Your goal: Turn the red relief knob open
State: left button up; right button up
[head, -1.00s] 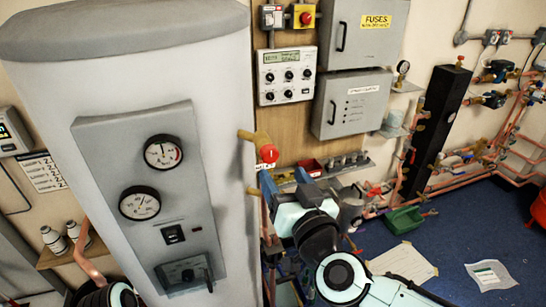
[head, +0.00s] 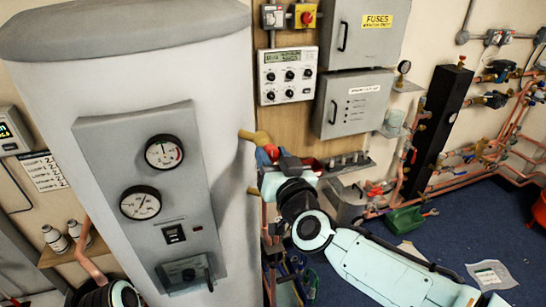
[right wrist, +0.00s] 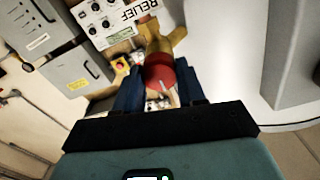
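The red relief knob (head: 271,151) sits on a brass fitting (head: 255,138) at the right side of the big white cylinder. In the right wrist view the knob (right wrist: 160,76) is straight ahead, with the brass body behind it and a RELIEF label beside it. My right gripper (head: 279,157) is at the knob and partly covers it in the head view. Its dark blue fingers (right wrist: 160,92) stand apart, one on each side of the knob. Whether they touch it I cannot tell. My left gripper is out of view.
The cylinder's panel (head: 168,210) with two gauges stands left of the knob. A grey control box (head: 286,76) and cabinets (head: 352,104) are on the wall behind. A small shelf (head: 346,165) and copper pipes lie to the right.

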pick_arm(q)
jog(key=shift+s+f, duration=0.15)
pick_arm(e)
jog(key=shift+m, duration=0.4)
jog(key=m+b, duration=0.1)
jog(key=m, duration=0.3)
jog(key=shift+f+m, duration=0.15)
jog(key=shift+m, duration=0.25)
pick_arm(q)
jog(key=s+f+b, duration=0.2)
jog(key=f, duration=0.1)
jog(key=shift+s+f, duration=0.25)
pick_arm(e)
jog(key=m, duration=0.6)
jog(key=shift+d, duration=0.1)
jog(key=shift+m, duration=0.3)
jog(key=o, duration=1.1)
jog(key=shift+c, duration=0.2)
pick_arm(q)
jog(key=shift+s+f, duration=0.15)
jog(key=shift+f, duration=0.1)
pick_arm(e)
jog(key=v, duration=1.3)
jog(key=shift+s, duration=0.15)
